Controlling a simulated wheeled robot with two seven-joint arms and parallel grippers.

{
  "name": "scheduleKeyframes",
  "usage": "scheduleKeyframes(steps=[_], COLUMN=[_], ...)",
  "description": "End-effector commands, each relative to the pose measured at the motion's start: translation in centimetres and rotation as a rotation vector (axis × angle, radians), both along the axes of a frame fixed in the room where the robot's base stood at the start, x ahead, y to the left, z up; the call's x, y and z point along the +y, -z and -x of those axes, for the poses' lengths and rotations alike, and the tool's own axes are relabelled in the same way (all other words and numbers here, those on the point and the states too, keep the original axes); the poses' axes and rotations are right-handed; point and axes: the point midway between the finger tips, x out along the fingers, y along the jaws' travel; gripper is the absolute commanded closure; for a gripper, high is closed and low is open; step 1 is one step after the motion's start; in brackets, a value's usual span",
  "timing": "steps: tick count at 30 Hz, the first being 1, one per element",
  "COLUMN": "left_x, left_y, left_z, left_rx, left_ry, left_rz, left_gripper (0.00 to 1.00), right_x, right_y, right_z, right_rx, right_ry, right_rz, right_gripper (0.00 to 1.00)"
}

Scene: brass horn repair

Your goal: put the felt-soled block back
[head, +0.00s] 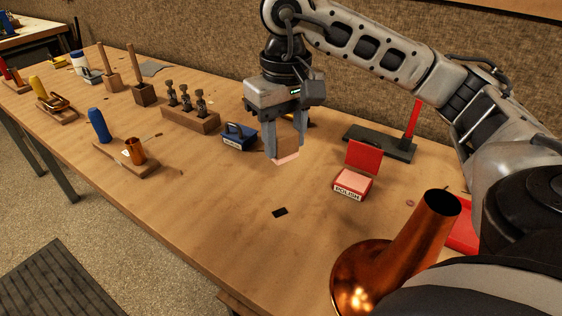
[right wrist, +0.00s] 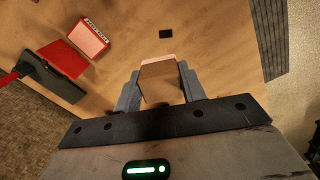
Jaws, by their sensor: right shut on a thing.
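My right gripper (head: 284,140) is shut on the felt-soled block (head: 287,146), a brown block with a pale pink sole facing down. The block also shows between the fingers in the right wrist view (right wrist: 160,82). It appears to be held above the bench, right of a blue box with a handle (head: 238,137); the exact gap below it is hard to tell. A red box labelled POLISH (head: 351,186) stands open to its right, with a pink pad inside and its red lid raised. It also shows in the right wrist view (right wrist: 89,38). My left gripper is not in view.
A small black patch (head: 280,212) lies on clear bench in front. A dark stand with a red post (head: 385,143) is behind the polish box. A copper horn bell (head: 385,275) is at front right. A wooden rack (head: 190,119) and several tools stand at left.

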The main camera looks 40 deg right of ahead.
Motion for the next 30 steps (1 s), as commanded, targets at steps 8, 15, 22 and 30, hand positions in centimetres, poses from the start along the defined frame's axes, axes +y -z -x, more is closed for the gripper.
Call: scheduleKeyframes(steps=[8,15,22,30], left_x=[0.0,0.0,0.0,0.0], left_y=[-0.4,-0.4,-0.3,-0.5], left_z=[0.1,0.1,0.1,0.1], left_rx=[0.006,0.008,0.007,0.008], left_ry=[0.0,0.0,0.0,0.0], left_rz=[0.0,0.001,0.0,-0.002], left_gripper=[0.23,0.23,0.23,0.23], right_x=[-5.0,-8.0,-9.1,-9.4], right_y=[2.8,7.1,8.8,11.9], right_z=[-4.5,-7.1,-8.2,-8.4], right_rx=[0.006,0.007,0.003,0.007], right_ry=[0.007,0.002,0.0,-0.001], right_rz=[-0.002,-0.001,-0.002,-0.001], right_gripper=[0.78,0.78,0.78,0.78])
